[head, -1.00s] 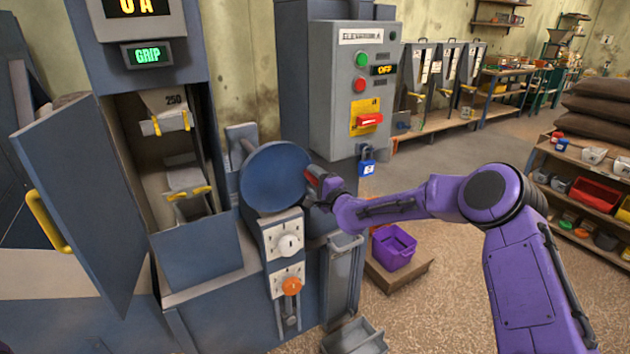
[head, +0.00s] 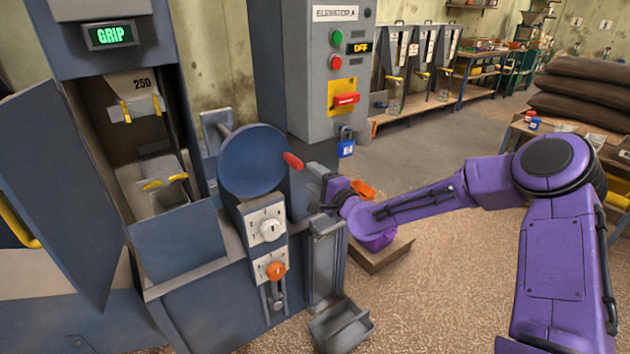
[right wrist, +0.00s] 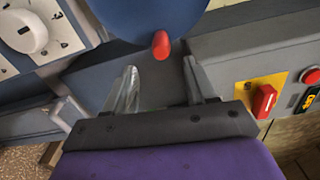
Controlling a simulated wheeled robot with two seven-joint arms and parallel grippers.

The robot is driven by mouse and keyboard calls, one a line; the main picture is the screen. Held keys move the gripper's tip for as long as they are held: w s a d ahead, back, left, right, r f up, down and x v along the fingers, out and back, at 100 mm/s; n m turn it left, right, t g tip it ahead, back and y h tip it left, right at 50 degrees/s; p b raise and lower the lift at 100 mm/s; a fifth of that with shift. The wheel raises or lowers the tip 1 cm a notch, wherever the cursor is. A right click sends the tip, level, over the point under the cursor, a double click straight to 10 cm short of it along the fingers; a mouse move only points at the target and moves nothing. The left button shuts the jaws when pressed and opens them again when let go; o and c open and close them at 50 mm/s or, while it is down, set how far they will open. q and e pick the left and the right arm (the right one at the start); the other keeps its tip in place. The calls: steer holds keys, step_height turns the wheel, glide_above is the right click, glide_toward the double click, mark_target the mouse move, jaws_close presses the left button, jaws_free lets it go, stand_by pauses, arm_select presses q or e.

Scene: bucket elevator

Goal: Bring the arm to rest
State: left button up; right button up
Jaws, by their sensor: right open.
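My right arm (head: 420,205) reaches in from the right. Its gripper (head: 318,178) is just right of the blue round handwheel (head: 250,162), apart from the wheel's red knob (head: 292,160). In the right wrist view the two fingers (right wrist: 163,82) are spread with nothing between them. The red knob (right wrist: 161,45) stands ahead of the gap, below the blue wheel (right wrist: 150,12). My left gripper is not in view.
The elevator control box (head: 335,70) with a red switch (head: 347,98) and blue padlock (head: 346,143) stands behind the gripper. The open cabinet door (head: 60,190) is at left.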

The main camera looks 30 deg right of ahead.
stand_by(0.3)
steer(key=s+a+f+n+g+h, duration=0.2)
steer(key=s+f+n+g, duration=0.15)
steer(key=s+f, duration=0.7)
steer(key=s+a+f+n+g+h, duration=0.1)
steer(key=s+a+f+n+g, duration=0.35)
steer(key=f, duration=0.85)
steer(key=s+d+f+n+g+h, duration=0.1)
steer(key=s+f+g, duration=0.2)
steer(key=s, duration=1.1)
steer(key=s+d+f+n+g+h, duration=0.1)
steer(key=s+d+f+n+g, duration=0.1)
steer(key=s+f, duration=0.7)
steer(key=s+g, duration=0.1)
steer(key=s, duration=0.4)
steer(key=shift+g, duration=0.4)
